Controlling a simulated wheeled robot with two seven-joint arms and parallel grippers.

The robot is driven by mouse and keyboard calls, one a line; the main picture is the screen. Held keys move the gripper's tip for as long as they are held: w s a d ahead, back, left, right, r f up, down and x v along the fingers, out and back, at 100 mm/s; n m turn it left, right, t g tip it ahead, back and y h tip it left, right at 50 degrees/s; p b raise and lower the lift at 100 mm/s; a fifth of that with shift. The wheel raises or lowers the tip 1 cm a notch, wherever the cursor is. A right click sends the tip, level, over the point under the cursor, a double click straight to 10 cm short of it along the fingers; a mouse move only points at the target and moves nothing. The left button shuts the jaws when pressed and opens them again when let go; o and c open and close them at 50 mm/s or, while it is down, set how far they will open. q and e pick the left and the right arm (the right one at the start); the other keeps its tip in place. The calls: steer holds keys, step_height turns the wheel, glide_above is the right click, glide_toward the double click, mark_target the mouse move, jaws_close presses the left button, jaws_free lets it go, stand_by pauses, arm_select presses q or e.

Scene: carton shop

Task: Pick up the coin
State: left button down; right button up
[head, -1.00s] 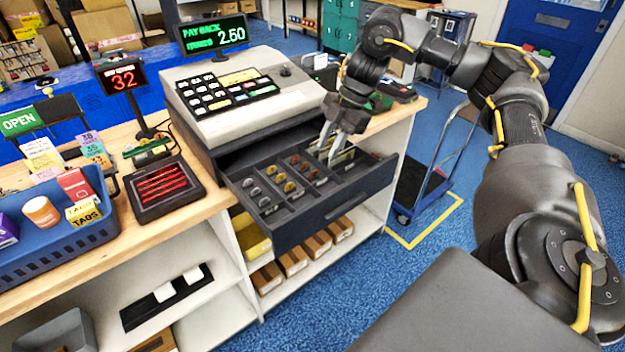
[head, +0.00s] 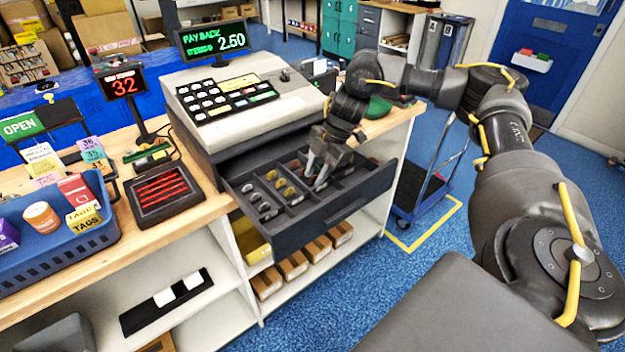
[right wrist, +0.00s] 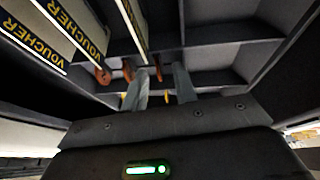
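The open cash drawer (head: 318,238) of the till holds coins standing in rows of compartments. Silver-grey coins (head: 254,197) are in the left row, gold coins (head: 280,183) in the next row, and copper coins (head: 295,164) partly behind my gripper. My right gripper (head: 314,172) reaches down into the drawer at the copper row. In the right wrist view its two fingers (right wrist: 160,88) are apart, with a copper coin (right wrist: 158,73) showing in the gap near the tips. I cannot tell whether either finger touches it. My left gripper is out of view.
Vouchers (right wrist: 75,28) stand in a compartment close to the fingers. Drawer walls and dividers surround the gripper.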

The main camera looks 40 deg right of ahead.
jaws_close()
steer(key=shift+r, duration=0.1)
steer(key=shift+w+r+b, duration=0.1)
steer(key=shift+r+b, duration=0.25)
steer(key=shift+r, duration=0.25)
steer(key=r, duration=0.1)
steer(key=s+r, duration=0.1)
steer(key=r, duration=0.1)
steer(key=shift+s+d+r+b, duration=0.1)
steer(key=shift+s+b, duration=0.05)
steer(key=shift+b, duration=0.25)
steer(key=s+r+p, duration=0.1)
steer(key=s+r, duration=0.1)
steer(key=s, duration=0.1)
steer(key=s+d+r+p, duration=0.1)
steer(key=s+r+p, duration=0.1)
steer(key=s+r, duration=0.1)
steer(key=s+d+r+p, duration=0.1)
steer(key=s+r+p, duration=0.1)
steer(key=s, duration=0.3)
steer(key=shift+s+r, duration=0.2)
steer(key=shift+r, duration=0.5)
steer(key=shift+s+d+p, duration=0.1)
steer(key=shift+s+p, duration=0.25)
steer(key=shift+s, duration=0.3)
